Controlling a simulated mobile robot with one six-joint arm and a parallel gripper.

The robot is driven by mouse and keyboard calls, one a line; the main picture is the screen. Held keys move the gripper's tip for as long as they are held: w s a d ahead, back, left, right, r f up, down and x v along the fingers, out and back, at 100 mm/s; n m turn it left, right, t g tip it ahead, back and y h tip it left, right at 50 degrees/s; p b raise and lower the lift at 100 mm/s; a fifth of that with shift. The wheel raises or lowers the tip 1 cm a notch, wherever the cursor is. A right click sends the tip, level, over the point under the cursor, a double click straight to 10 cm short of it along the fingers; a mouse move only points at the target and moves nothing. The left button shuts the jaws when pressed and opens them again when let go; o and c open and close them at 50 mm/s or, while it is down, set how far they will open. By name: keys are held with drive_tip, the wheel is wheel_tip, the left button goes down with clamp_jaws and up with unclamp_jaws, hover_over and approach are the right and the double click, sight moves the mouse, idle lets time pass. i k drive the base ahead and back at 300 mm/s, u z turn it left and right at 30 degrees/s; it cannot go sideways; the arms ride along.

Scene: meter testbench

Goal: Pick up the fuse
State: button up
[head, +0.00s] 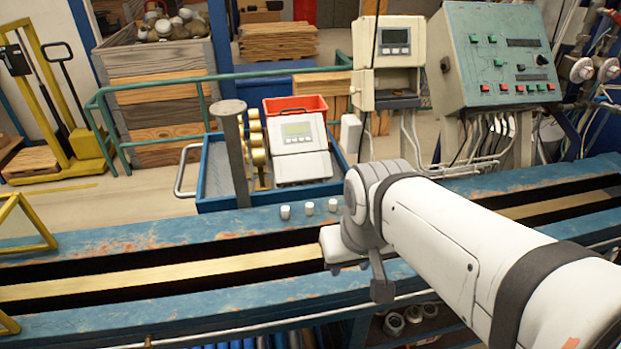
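Three small white cylinders, which look like fuses, stand upright in a row on the blue bench rail: a left fuse (285,212), a middle fuse (309,208) and a right fuse (332,205). They are apart from each other. My gripper (345,262) is at the end of my white arm, just in front of and below the right fuse in the picture, over the bench's slotted middle. It seems apart from all three fuses. My wrist and forearm hide most of it, and its finger opening cannot be made out.
A blue tray (222,203) behind the fuses holds a white meter (299,154), brass parts and a red bin (296,105). A grey post (238,155) stands at its front left. A control box (497,62) stands at the back right.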

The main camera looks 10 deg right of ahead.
sight(332, 203)
drive_tip(key=u, duration=0.15)
drive_tip(key=k, duration=0.45)
drive_tip(key=z, duration=2.6)
drive_tip(key=k, duration=1.15)
drive_tip(key=u, duration=1.55)
drive_tip(key=i, duration=1)
drive_tip(key=u, duration=0.1)
